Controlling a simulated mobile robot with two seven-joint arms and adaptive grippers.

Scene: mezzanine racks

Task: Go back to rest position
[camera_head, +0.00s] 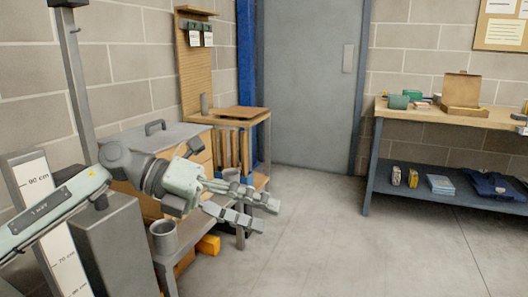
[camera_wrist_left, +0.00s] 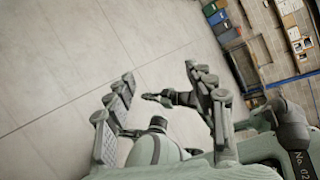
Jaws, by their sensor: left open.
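My left gripper (camera_head: 268,216) reaches in from the left in the head view, with its two jointed grey fingers spread apart and nothing between them. It hangs in the air in front of the wooden bench and the low shelf at the left. In the left wrist view the same gripper (camera_wrist_left: 160,72) is open, with bare floor showing behind its fingertips. A small dark part shows between the fingers there, and I cannot tell what it is.
A grey cup (camera_head: 163,238) stands on the low shelf close below my left arm. A wooden bench (camera_head: 245,114) stands behind my gripper. A workbench (camera_head: 425,113) with a cardboard box (camera_head: 463,92) stands at the right. The floor (camera_head: 310,235) between them is clear.

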